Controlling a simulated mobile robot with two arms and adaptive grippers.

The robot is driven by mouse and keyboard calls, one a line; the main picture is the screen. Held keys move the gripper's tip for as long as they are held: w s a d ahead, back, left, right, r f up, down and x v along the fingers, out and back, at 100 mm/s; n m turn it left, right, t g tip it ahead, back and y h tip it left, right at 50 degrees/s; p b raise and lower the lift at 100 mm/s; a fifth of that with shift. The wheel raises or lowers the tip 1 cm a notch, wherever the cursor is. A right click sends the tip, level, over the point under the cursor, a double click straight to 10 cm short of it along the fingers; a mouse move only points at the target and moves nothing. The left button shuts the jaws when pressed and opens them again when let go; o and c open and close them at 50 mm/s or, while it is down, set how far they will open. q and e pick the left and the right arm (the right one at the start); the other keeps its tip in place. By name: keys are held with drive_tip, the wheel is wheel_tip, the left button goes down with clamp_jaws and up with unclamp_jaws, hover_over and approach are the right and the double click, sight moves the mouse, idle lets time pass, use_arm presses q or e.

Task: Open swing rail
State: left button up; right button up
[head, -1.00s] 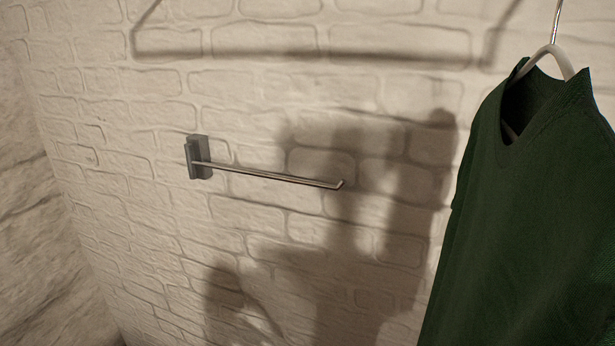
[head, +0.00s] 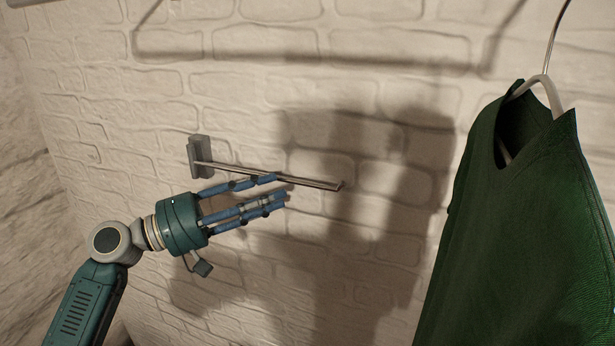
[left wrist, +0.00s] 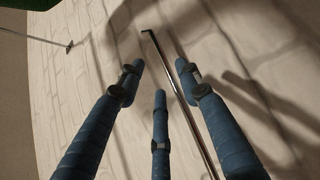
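The swing rail (head: 312,183) is a thin metal rod with a small bent tip, fixed to the brick wall by a grey bracket (head: 200,157). It slants slightly down to the right, close along the wall. My left gripper (head: 281,187) is open and empty, its blue fingers pointing right, just below the rail's middle. One finger overlaps the rail in the head view; I cannot tell whether they touch. In the left wrist view the rail (left wrist: 181,92) passes between the right finger and the middle finger, its bent tip beyond the fingertips. My right gripper is not in view.
A dark green shirt (head: 510,220) hangs on a white hanger (head: 548,90) at the right. The white brick wall (head: 400,60) lies close behind the rail. A second thin rod (left wrist: 38,38) shows at the upper left in the left wrist view.

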sight(305, 183)
use_arm(q)
drive_tip(key=p+x, duration=0.2)
drive_tip(key=x, duration=0.5)
drive_tip(key=shift+w+d+r+p, duration=0.1)
drive_tip(key=shift+d+r+p, duration=0.1)
drive_tip(key=shift+p, duration=0.2)
drive_tip(key=shift+w+d+f, duration=0.1)
drive_tip(key=shift+w+d, duration=0.05)
drive_tip(key=shift+d, duration=0.25)
clamp_jaws()
